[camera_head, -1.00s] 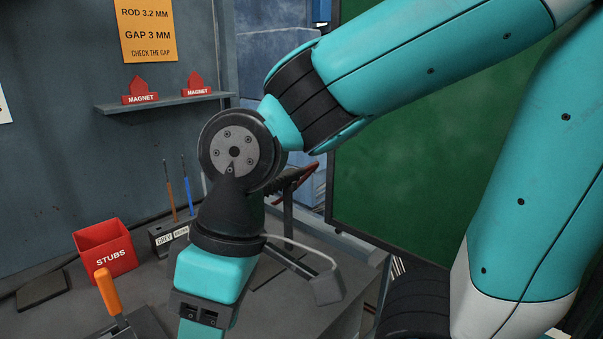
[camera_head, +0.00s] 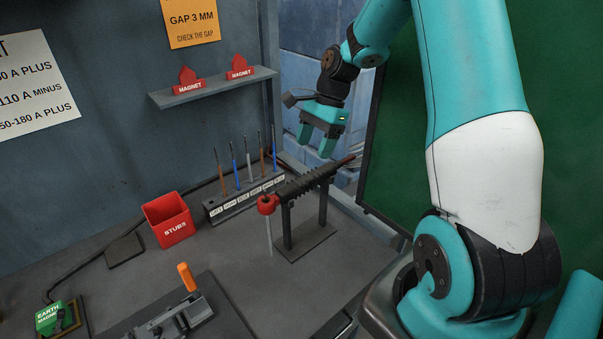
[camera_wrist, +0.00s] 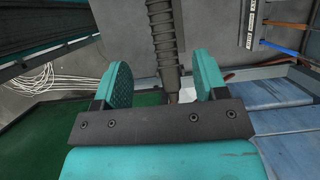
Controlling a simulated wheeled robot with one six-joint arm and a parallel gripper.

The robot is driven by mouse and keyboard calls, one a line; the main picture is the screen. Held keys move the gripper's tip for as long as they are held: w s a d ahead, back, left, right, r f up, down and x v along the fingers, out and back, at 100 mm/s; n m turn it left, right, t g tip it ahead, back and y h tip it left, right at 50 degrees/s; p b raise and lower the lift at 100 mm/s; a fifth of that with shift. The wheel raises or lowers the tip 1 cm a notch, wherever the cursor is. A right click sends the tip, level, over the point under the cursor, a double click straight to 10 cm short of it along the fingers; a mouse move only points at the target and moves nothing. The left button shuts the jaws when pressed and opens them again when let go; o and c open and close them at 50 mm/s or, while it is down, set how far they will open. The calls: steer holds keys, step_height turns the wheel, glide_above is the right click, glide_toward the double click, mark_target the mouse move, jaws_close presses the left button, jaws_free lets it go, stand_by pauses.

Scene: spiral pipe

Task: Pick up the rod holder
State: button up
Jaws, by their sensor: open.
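The rod holder (camera_head: 306,183) has a dark ribbed handle, a red head at its left end and a dark red tip at its right end. It rests across a dark two-post stand (camera_head: 305,243) on the bench. A thin pale rod (camera_head: 268,236) hangs down from its red head. My gripper (camera_head: 316,143) is open and empty above the handle's right part, apart from it. In the wrist view, the ribbed handle (camera_wrist: 162,35) runs lengthwise in line with the gap between my gripper's (camera_wrist: 163,82) fingers. Its lower end is partly hidden by the gripper body.
A rack (camera_head: 243,199) with several upright rods stands behind the holder. A red STUBS bin (camera_head: 168,219) is left of it. A shelf (camera_head: 213,88) with two red magnets is on the wall. A green board (camera_head: 450,140) stands at the right.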

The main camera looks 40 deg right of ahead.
mark_target(302, 179)
steer(key=p+x, duration=0.1)
steer(key=x, duration=0.4)
steer(key=shift+a+f+p, duration=0.1)
steer(key=shift+f+p, duration=0.1)
steer(key=shift+p, duration=0.15)
steer(key=shift+d+p+x, duration=0.1)
steer(key=shift+p+x, duration=0.55)
steer(key=shift+x, duration=0.6)
steer(key=shift+d+p+x, duration=0.15)
steer(key=shift+p+x, duration=0.5)
steer(key=shift+x, duration=0.6)
steer(key=shift+w+f, duration=0.1)
steer(key=shift+w, duration=0.05)
steer(key=shift+c, duration=0.5)
steer(key=c, duration=0.9)
